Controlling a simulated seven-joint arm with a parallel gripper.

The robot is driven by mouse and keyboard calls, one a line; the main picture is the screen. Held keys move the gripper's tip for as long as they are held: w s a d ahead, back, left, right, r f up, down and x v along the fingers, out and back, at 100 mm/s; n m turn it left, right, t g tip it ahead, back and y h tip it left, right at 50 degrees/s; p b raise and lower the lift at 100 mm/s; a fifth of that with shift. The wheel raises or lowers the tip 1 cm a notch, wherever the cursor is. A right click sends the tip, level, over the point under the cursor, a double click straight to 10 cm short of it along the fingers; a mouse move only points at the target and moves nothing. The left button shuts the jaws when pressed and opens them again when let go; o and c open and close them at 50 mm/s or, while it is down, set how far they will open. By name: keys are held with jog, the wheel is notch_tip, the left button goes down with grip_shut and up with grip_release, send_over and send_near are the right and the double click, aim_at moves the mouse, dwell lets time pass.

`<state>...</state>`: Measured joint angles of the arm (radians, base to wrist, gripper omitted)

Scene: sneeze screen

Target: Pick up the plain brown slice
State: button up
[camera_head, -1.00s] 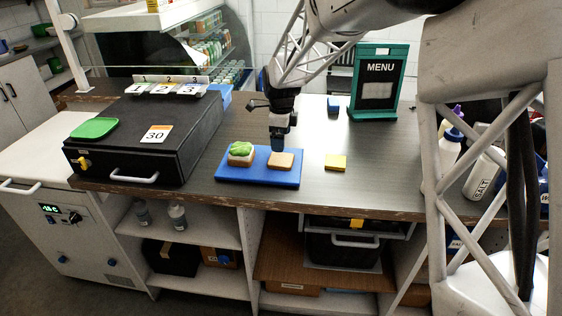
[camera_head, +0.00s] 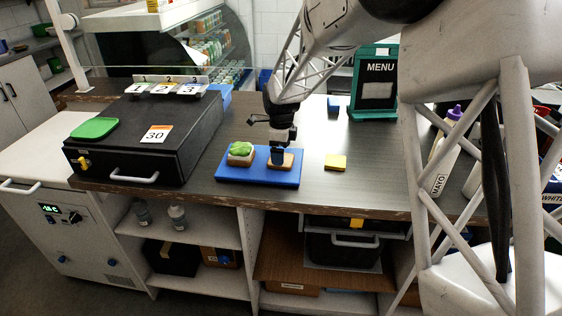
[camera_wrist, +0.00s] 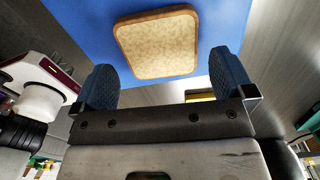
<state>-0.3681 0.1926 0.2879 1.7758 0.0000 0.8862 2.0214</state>
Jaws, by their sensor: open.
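The plain brown slice (camera_head: 286,160) lies flat on the right part of the blue board (camera_head: 233,176). In the wrist view the slice (camera_wrist: 158,44) shows a pale speckled top with a brown crust, just beyond my fingertips. My gripper (camera_head: 279,155) is over the slice in the head view and partly hides it. In the wrist view my gripper (camera_wrist: 168,80) is open, its two dark blue fingers apart with nothing between them. I cannot tell whether the fingers touch the slice. A second slice (camera_head: 238,160) topped with green lettuce (camera_head: 241,148) sits left on the board.
A yellow square (camera_head: 336,162) lies on the counter right of the board. A black case (camera_head: 135,130) stands to the left, and a green menu stand (camera_head: 374,85) behind. Bottles (camera_head: 442,150) stand at the right. The counter between board and menu stand is mostly clear.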

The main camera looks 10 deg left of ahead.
jog(key=shift+f, duration=1.35)
jog(key=c, duration=0.7)
jog(key=shift+r, duration=0.15)
jog(key=shift+c, duration=0.2)
jog(key=shift+r, duration=1.5)
jog(key=shift+s+d+r, duration=0.1)
jog(key=shift+s+r, duration=0.1)
jog(key=shift+s, duration=0.15)
jog(key=s+d, duration=0.1)
jog(key=s, duration=0.3)
jog(key=s+d+r, duration=0.1)
jog(key=s+d, duration=0.1)
jog(key=s, duration=0.3)
jog(key=s+d, duration=0.2)
jog(key=s, duration=0.3)
jog(key=shift+s+d+r, duration=0.15)
jog(key=shift+d, duration=0.05)
